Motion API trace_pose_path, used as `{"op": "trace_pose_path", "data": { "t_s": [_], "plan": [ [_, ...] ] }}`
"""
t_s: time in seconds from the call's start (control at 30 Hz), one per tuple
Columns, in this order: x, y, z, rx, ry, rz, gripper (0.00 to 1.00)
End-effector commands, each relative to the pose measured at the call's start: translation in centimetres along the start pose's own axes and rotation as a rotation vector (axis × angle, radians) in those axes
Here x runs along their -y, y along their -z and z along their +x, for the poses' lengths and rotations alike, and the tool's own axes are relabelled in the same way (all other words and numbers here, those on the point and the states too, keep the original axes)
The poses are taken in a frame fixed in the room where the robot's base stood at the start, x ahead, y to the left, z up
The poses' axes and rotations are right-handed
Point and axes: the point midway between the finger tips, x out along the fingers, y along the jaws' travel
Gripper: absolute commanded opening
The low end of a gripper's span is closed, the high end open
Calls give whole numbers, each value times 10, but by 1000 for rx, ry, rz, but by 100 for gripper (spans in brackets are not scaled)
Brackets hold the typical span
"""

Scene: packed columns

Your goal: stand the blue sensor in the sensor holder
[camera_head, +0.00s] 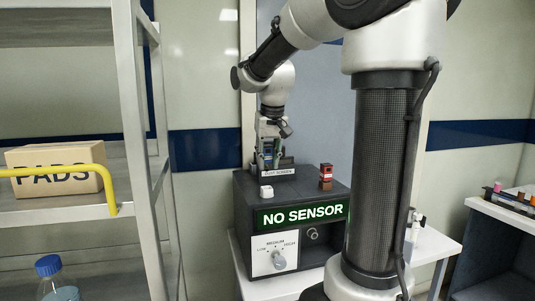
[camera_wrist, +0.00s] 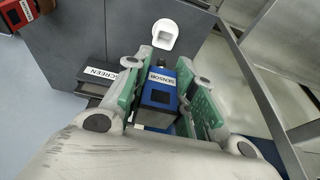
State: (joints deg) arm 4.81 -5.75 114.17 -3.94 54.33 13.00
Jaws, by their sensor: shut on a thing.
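The blue sensor (camera_wrist: 160,95), a block with a dark top and a white SENSOR label, sits between the green-padded fingers of my gripper (camera_wrist: 164,76) in the wrist view. My gripper is shut on it. In the head view my gripper (camera_head: 268,156) points down over the back left of the machine's top, and the sensor is hard to make out there. A white hollow piece, which looks like the sensor holder (camera_wrist: 177,36), stands on the dark top just beyond the fingertips. It also shows in the head view (camera_head: 267,191), in front of my gripper, and looks empty.
The dark machine (camera_head: 329,235) shows NO SENSOR on its display. A label plate ending in SCREEN (camera_head: 279,172) is close by my gripper. A red and dark block (camera_head: 326,176) stands at the right of the top. A metal shelf (camera_head: 140,130) rises at the left.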

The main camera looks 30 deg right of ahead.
Motion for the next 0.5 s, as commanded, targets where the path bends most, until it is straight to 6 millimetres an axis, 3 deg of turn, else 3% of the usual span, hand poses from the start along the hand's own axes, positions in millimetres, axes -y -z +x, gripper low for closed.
{"op": "trace_pose_path", "data": {
  "t_s": [0.2, 0.5],
  "plan": [
    [0, -7, 22, 2, 0, 0, 0],
    [0, -12, 37, -1, 0, 0, 0]
  ]
}}
